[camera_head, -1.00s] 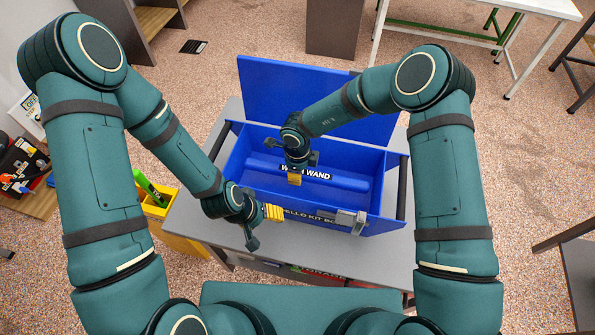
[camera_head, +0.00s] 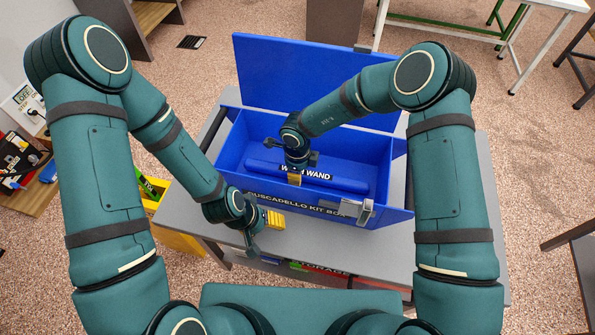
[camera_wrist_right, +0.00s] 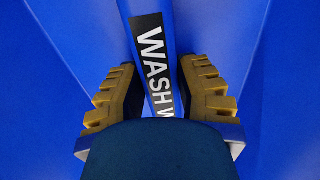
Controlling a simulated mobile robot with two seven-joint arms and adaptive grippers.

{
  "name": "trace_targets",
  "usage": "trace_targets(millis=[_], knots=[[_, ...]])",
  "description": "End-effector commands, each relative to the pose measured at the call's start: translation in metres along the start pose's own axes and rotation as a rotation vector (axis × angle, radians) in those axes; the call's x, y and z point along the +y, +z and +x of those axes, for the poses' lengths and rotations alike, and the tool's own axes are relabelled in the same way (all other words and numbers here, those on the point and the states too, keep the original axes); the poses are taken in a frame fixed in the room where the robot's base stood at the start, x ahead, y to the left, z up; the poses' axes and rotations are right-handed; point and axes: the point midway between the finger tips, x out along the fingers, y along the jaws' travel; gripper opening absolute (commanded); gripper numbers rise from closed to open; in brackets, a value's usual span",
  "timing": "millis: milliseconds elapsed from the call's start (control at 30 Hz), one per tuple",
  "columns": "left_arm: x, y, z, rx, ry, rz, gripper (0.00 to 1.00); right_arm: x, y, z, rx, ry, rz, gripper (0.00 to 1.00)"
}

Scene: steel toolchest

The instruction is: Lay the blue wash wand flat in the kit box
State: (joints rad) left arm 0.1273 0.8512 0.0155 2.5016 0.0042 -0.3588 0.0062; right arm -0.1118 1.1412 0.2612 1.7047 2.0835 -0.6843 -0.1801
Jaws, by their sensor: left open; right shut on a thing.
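The blue wash wand (camera_head: 345,184), with a black-and-white label, lies lengthwise within the outline of the open blue kit box (camera_head: 375,162), close to its front wall. It looks roughly level; I cannot tell whether it touches the box floor. My right gripper (camera_head: 294,178) reaches down from above and is shut on the wand near its label. In the right wrist view the wand's label (camera_wrist_right: 154,65) shows between the yellow-padded fingers (camera_wrist_right: 150,105). My left gripper (camera_head: 276,219) is open and empty, low in front of the box's front wall.
The box's lid (camera_head: 300,85) stands open at the back. A silver latch (camera_head: 358,210) sits on the front wall. The box stands on a grey-topped toolchest (camera_head: 185,213), with bare top at its front. A yellow bin (camera_head: 165,215) is at the left.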

Motion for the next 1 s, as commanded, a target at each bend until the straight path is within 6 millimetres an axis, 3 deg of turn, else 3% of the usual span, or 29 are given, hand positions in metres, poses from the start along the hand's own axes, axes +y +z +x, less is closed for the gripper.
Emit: trace_targets(millis=[667,700,833,867,1000], knots=[[-0.0006,-0.0003,0.0017,0.001,0.000,0.000,0.63,0.0000,0.0001,0.0082,0.000,0.000,-0.001,0.00],[-0.0006,-0.0003,0.0015,0.001,0.000,0.000,0.63,-0.0001,0.0001,0.0077,0.000,-0.001,-0.001,0.50],[-0.0005,-0.0003,0.0015,0.001,0.000,0.000,0.63,-0.0001,0.0001,0.0076,0.000,0.000,0.000,0.95],[-0.0005,-0.0003,0.0015,0.001,0.000,0.000,0.63,-0.0001,0.0001,0.0075,0.000,0.000,0.000,1.00],[-0.0006,-0.0003,0.0015,0.001,0.000,0.000,0.63,0.0000,0.0001,0.0075,0.000,0.000,0.000,1.00]])
